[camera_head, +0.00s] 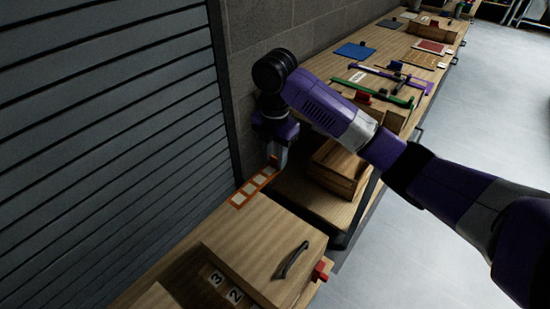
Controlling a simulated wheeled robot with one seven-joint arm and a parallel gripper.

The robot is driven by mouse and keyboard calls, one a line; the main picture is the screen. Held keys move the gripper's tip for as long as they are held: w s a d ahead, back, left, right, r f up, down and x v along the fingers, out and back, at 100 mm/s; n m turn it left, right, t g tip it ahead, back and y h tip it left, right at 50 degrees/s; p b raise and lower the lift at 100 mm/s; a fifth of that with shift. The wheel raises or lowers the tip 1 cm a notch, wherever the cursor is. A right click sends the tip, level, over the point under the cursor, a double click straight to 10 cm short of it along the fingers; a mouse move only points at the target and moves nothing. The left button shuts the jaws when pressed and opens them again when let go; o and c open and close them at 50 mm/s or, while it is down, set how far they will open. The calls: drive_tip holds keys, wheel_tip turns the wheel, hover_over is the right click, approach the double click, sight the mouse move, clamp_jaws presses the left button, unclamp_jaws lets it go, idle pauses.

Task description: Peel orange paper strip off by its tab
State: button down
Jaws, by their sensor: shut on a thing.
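The orange paper strip (254,188) shows pale square openings along its length. It runs diagonally at the back of the bench, close to the wall, behind the wooden box. My gripper (278,160) points down at the strip's far upper-right end and is shut on it there. The fingers hide the tab, and I cannot tell whether that end is lifted off the surface.
A wooden box (262,242) with a dark handle (293,260) and a red block (320,271) stands in front. An open wooden crate (339,170) is right of my gripper. A grey shutter (110,120) and a block wall (285,35) bound the back. Tools lie further along the bench.

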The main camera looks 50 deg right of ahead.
drive_tip(key=shift+r, duration=0.25)
drive_tip(key=shift+r, duration=0.35)
drive_tip(key=shift+r, duration=0.45)
